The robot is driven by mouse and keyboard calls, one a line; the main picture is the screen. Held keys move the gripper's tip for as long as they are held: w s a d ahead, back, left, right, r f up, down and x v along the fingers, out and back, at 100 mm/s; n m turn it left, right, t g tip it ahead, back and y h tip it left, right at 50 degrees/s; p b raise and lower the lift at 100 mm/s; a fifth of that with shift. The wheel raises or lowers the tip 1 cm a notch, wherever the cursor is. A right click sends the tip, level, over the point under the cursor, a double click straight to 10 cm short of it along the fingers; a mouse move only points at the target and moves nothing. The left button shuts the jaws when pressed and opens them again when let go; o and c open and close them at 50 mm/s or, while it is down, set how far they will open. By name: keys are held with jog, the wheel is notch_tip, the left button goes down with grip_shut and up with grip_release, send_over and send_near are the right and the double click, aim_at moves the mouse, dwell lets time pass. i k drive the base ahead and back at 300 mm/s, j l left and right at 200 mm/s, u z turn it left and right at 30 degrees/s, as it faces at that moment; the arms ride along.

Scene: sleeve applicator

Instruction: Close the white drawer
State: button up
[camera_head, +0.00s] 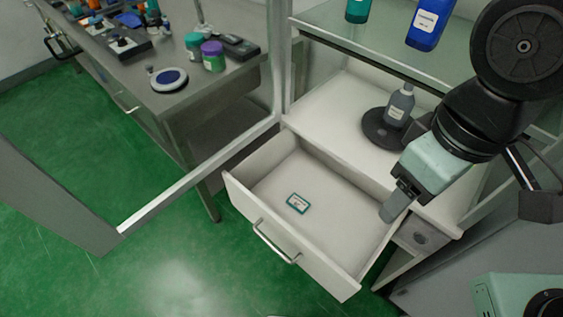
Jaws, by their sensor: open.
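The white drawer (352,238) is pulled out from the white cabinet, its front facing the lower left. A metal bar handle (275,243) is on its front. A small teal-edged card or box (297,203) lies inside the drawer. My gripper (395,212) comes in from the upper right and hangs over the drawer's right rear part. It is open, and no object shows in it. From this view I cannot tell whether the fingertips touch the drawer's side wall.
A grey bottle (400,105) stands on a round black plate (381,129) on the cabinet top. A glass shelf above holds a blue bottle (430,22) and a teal bottle (357,10). A grey bench (180,92) with several items stands at left. Green floor (165,265) before the drawer is clear.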

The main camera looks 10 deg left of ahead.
aim_at(337, 240)
jog(key=u, duration=0.9)
jog(key=j+u, duration=0.2)
jog(key=j, duration=0.4)
